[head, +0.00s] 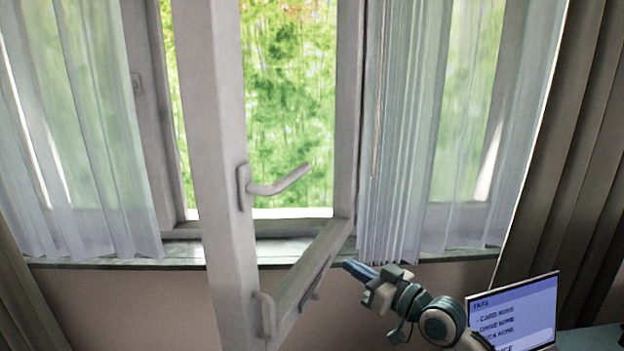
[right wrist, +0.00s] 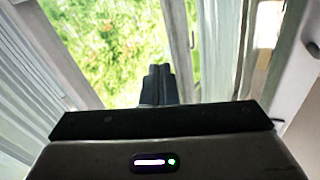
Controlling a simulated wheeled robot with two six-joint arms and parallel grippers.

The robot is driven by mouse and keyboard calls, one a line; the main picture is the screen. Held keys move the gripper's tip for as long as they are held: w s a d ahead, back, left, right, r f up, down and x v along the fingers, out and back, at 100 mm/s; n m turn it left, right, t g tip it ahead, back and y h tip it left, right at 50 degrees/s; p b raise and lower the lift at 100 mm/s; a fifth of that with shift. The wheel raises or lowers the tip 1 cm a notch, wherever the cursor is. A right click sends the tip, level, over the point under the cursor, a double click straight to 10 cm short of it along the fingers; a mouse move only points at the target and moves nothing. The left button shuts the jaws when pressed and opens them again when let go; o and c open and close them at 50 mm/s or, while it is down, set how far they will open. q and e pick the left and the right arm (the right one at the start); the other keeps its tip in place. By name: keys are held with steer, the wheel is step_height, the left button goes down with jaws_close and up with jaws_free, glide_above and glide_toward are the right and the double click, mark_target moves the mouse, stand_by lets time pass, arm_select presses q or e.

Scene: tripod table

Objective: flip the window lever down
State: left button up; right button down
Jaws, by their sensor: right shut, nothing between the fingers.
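The window lever (head: 280,184) is a pale grey handle on the upright frame of an open window sash (head: 220,130). Its arm sticks out to the right and slightly up in the head view. My right gripper (head: 347,266) is low and to the right of the lever, clearly apart from it, with blue fingers pointing left. Its dark fingertips (right wrist: 158,72) are closed together and empty in the right wrist view. I cannot clearly make out the lever in that view. My left gripper is not in view.
Another pale handle (head: 266,313) sits lower on the sash. The sash's lower rail (head: 318,262) lies just left of my right gripper. Sheer curtains (head: 410,130) hang on both sides above a sill (head: 120,262). A screen (head: 512,312) stands at the lower right.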

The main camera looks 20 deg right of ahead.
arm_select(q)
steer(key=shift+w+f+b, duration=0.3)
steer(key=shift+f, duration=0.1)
arm_select(e)
steer(key=s+a+r+n+y, duration=0.1)
steer(key=s+r+n+y, duration=0.1)
steer(key=r, duration=0.5)
steer(key=s+a+r+n+y, duration=0.1)
steer(key=s+r+y, duration=0.3)
steer(key=r, duration=0.4)
steer(key=s+a+r+n+y, duration=0.1)
steer(key=s+r+n+y, duration=0.1)
steer(key=r, duration=0.6)
steer(key=shift+s+a+n+y, duration=0.35)
steer(key=shift+s+y, duration=0.15)
steer(key=shift+s, duration=0.1)
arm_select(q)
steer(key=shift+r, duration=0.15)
arm_select(e)
steer(key=shift+r, duration=0.1)
